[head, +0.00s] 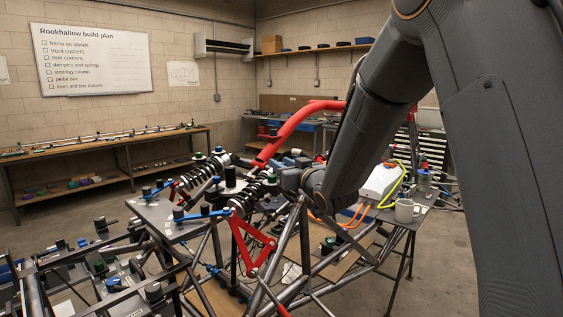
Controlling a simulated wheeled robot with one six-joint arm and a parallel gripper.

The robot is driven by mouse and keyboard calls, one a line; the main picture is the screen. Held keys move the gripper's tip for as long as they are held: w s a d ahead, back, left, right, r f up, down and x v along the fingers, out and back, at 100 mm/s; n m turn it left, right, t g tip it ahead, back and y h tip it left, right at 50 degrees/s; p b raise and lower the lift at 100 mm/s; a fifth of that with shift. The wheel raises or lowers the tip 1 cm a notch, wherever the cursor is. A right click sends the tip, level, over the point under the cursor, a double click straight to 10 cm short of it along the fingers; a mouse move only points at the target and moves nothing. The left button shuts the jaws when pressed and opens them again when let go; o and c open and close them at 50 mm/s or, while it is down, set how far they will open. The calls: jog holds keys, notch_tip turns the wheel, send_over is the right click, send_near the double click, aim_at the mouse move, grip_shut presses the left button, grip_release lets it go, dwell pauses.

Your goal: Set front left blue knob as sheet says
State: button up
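Two black coil-spring dampers, one on the left (200,177) and one nearer the middle (251,191), lie across the tube chassis (305,240). Small blue parts show near their lower left ends, at the left damper (147,191) and at the nearer damper (179,213). I cannot tell which is the front left knob, or read any setting. A wall sheet (184,74) is too small to read. My arm comes down from the upper right, and its wrist is just right of the nearer damper. My gripper (280,179) is at its end; its fingers cannot be made out.
A whiteboard (95,62) headed "Rookhallow build plan" hangs on the left wall. A red bent tube (300,127) rises behind the dampers. A red triangular arm (250,245) hangs in front.

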jog(key=shift+w+a, duration=0.1)
jog(key=shift+w, duration=0.1)
grip_shut()
jog(key=shift+n+g+y, duration=0.3)
jog(key=shift+n+y, duration=0.1)
jog(key=shift+y, duration=0.1)
jog(key=n+g+y, duration=0.2)
jog(key=y, duration=0.1)
jog(key=shift+n, duration=0.3)
jog(key=shift+n+g+y, duration=2.2)
jog(key=shift+g+y, duration=0.1)
jog(key=shift+g, duration=0.5)
